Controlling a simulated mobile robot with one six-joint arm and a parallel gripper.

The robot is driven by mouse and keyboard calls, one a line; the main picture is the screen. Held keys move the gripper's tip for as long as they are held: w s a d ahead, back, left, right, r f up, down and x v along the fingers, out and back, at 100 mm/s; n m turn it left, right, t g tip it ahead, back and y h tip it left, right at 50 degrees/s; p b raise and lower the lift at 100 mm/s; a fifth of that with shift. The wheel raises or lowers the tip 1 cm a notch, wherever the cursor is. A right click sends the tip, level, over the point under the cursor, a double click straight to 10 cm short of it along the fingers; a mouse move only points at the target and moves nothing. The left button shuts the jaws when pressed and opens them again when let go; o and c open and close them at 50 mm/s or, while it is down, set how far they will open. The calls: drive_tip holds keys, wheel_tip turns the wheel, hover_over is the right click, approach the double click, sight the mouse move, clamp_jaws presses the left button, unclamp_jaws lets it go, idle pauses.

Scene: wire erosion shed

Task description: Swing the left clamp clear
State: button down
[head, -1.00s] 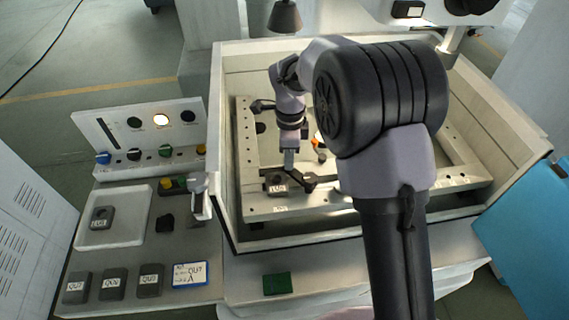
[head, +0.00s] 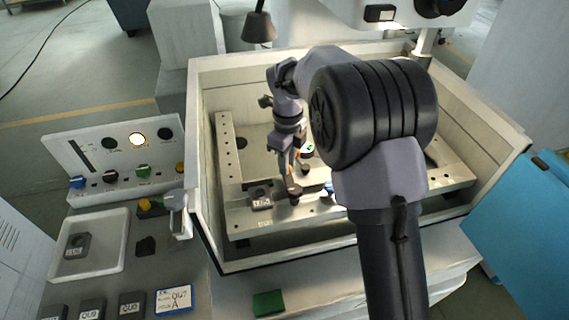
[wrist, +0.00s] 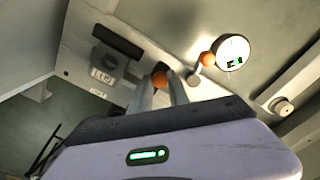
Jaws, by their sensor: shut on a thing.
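My gripper (head: 291,172) points down into the machine tank and is shut on the left clamp, whose orange knob (wrist: 160,79) shows between the fingertips in the wrist view. The clamp's dark pivot end (head: 295,192) stands on the front rail, just right of a small grey labelled block (head: 262,198). The block also shows in the wrist view (wrist: 104,70), left of my fingers. No clamp bar is visible across the block in the head view. My fingers and arm hide much of the clamp bar, so its exact angle is unclear.
A round white dial (wrist: 233,53) with another orange knob beside it is close right of my fingers. The tank wall (head: 212,235) encloses the work frame. A control panel (head: 120,160) and a white tray (head: 115,262) are at the left. A cone-tipped lamp (head: 258,27) hangs behind.

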idle(0.4)
drive_tip(key=c, duration=1.3)
unclamp_jaws()
drive_tip(key=shift+d, duration=0.15)
drive_tip(key=shift+o, duration=0.2)
wheel_tip(320, 180, up, 17)
drive_tip(key=p, duration=0.5)
drive_tip(key=shift+r, duration=0.2)
